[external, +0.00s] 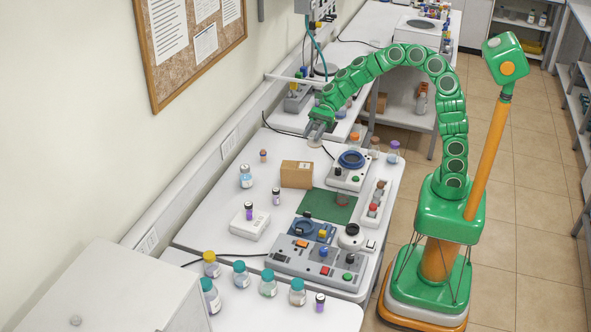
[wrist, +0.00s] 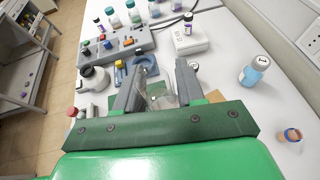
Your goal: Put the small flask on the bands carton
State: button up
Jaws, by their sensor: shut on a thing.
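My gripper (external: 318,134) is above the far part of the white table, behind the bands carton, at the end of my green arm. In the wrist view my gripper (wrist: 161,76) is shut on a clear glass thing, which looks like the small flask (wrist: 160,97). The flask is hard to make out in the external view. The bands carton (external: 297,174) is a closed brown cardboard box with a white label, standing on the table. In the wrist view only a brown patch (wrist: 211,97) beside the right finger shows, probably the carton; the rest is hidden.
A green mat (external: 328,206) and a white box (external: 250,225) lie nearer. The carton's top is clear.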

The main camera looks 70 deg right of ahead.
jog(key=w+f, duration=0.2)
jog(key=f, duration=0.1)
jog(key=w+a+f, duration=0.1)
jog(key=w+f, duration=0.1)
jog(key=f, duration=0.1)
jog(key=w+a+f, duration=0.1)
jog(key=w+f, duration=0.1)
jog(key=f, duration=0.1)
jog(key=shift+w+a+f, duration=0.15)
jog(key=shift+w+f, duration=0.05)
jog(key=shift+f, duration=0.2)
jog(key=o, duration=1.1)
